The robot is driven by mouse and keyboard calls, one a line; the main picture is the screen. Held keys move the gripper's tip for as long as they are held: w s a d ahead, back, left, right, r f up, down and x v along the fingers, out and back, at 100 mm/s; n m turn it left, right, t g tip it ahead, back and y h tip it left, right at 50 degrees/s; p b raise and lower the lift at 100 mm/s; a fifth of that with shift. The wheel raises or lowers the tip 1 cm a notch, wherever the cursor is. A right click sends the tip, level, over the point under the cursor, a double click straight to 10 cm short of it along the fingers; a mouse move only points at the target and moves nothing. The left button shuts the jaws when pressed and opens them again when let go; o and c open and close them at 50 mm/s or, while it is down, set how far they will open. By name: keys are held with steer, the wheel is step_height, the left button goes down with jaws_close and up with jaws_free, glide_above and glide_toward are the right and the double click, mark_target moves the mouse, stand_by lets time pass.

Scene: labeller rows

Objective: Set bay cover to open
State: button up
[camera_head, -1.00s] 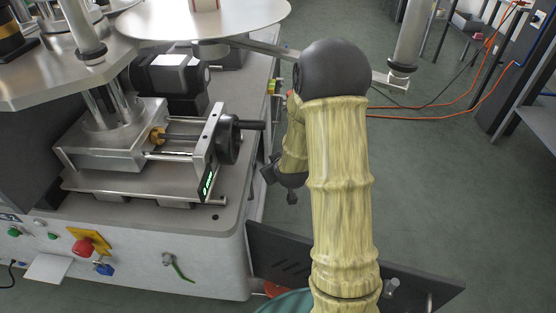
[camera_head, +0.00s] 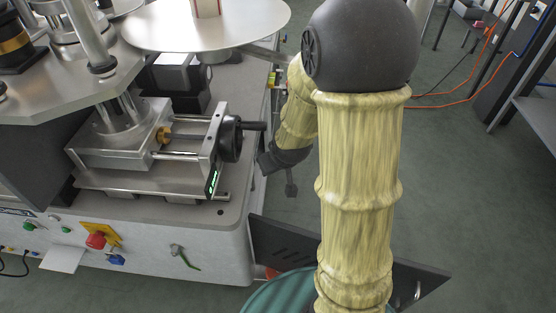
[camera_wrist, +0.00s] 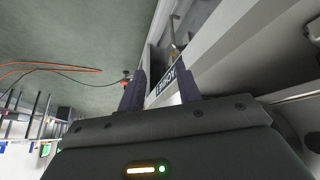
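A dark flat panel with slots (camera_head: 283,245) stands out from the machine's lower right corner in the head view. It may be the bay cover, but I cannot tell for sure. My arm hides its middle. My gripper (camera_wrist: 161,80) shows two dark fingers spread apart in the wrist view, with nothing clearly held between them. A pale machine edge with a lettered label (camera_wrist: 172,82) lies beyond and between the fingers. I cannot tell whether they touch it. In the head view the gripper end is mostly hidden behind my arm, beside the machine's right side.
The labelling machine (camera_head: 150,225) fills the left, with a round plate (camera_head: 205,32), a black handwheel (camera_head: 230,138) and a red button (camera_head: 96,240). A teal round object (camera_head: 275,295) is below my arm. Green floor is open at right, with orange cables (camera_head: 450,103).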

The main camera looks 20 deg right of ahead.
steer(key=shift+c, duration=0.2)
steer(key=shift+s, duration=0.1)
steer(key=c, duration=0.3)
steer(key=s+a+r+g, duration=0.1)
steer(key=s, duration=0.3)
steer(key=s+a+r+m+g, duration=0.1)
steer(key=s+r, duration=0.1)
steer(key=s, duration=0.2)
steer(key=s+a+r+g, duration=0.1)
steer(key=s, duration=0.3)
steer(key=shift+a+r+g+p, duration=0.1)
steer(key=shift+r+g+p, duration=0.05)
steer(key=shift+g+p, duration=0.2)
